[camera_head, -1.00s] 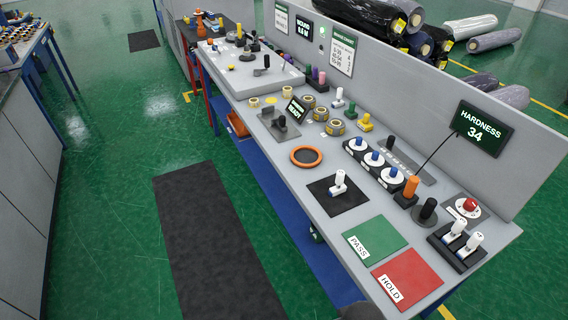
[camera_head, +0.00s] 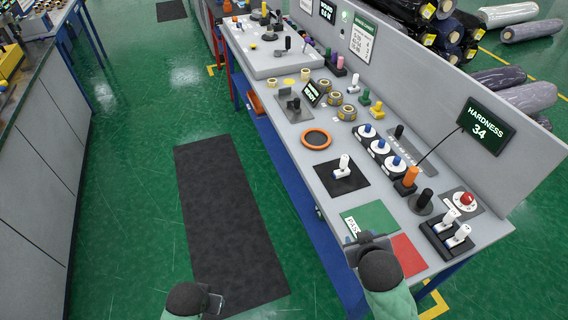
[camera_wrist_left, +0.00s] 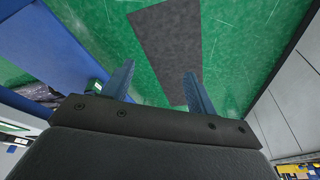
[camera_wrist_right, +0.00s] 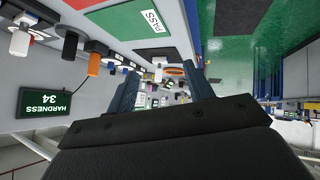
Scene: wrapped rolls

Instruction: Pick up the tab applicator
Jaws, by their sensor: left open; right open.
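I cannot tell for sure which tool is the tab applicator. Several upright-handled tools stand on the grey bench. A white-handled one (camera_head: 343,166) stands on a black square mat (camera_head: 340,188), and green-based (camera_head: 364,101) and yellow-based (camera_head: 376,108) ones stand further back. My right gripper (camera_head: 368,243) is open and empty over the front end of the bench, by the green PASS pad (camera_head: 377,218) and the red HOLD pad (camera_head: 408,255), partly covering both. My left gripper (camera_head: 214,303) is open and empty over the floor, left of the bench.
An orange ring (camera_head: 317,139), tape rolls (camera_head: 347,113), white dials with blue knobs (camera_head: 379,146), an orange-handled tool (camera_head: 409,179) and white-handled levers (camera_head: 459,236) crowd the bench. A HARDNESS screen (camera_head: 484,131) stands at its back edge. The floor with a dark mat (camera_head: 220,220) is clear.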

